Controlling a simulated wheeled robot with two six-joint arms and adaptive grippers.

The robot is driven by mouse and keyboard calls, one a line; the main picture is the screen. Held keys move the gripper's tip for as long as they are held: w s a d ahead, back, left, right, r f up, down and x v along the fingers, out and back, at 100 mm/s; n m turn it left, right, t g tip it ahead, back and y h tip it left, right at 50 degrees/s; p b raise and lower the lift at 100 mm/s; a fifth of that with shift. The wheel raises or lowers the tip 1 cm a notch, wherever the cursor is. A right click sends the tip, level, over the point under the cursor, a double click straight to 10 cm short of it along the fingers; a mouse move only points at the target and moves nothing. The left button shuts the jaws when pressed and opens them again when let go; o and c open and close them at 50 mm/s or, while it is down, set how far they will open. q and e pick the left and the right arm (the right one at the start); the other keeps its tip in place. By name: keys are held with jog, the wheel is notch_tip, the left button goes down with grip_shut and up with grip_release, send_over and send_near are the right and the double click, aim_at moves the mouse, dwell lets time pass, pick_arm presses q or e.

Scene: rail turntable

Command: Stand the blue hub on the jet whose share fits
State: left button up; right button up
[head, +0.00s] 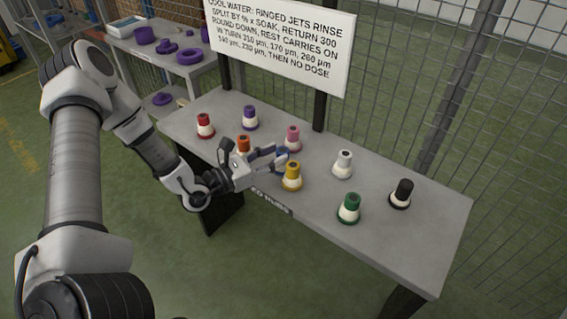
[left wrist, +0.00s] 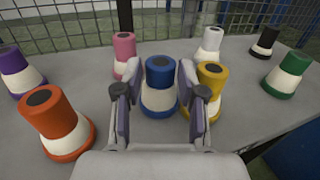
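The blue hub (left wrist: 160,73) has a blue top and a cream lower body on a blue base. It stands upright on the grey table in the left wrist view. My left gripper (left wrist: 160,82) is open, one finger on each side of the hub; I cannot tell whether they touch it. In the head view my left gripper (head: 281,156) is low over the table among the hubs and largely hides the blue hub. My right gripper is not in view. I cannot identify any jet in these frames.
Orange (left wrist: 50,118), yellow (left wrist: 208,88) and pink (left wrist: 124,55) hubs stand close around; red, purple, white, green and black hubs stand farther off. A sign (head: 280,45) about ringed jets stands behind the grey table (head: 420,245), with mesh fencing. A shelf (head: 185,70) holds purple parts.

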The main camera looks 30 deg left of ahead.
aim_at(277, 153)
pick_arm(q)
jog(key=x, duration=0.3)
jog(key=shift+d+f, duration=0.1)
grip_shut()
jog(key=shift+r, duration=0.2)
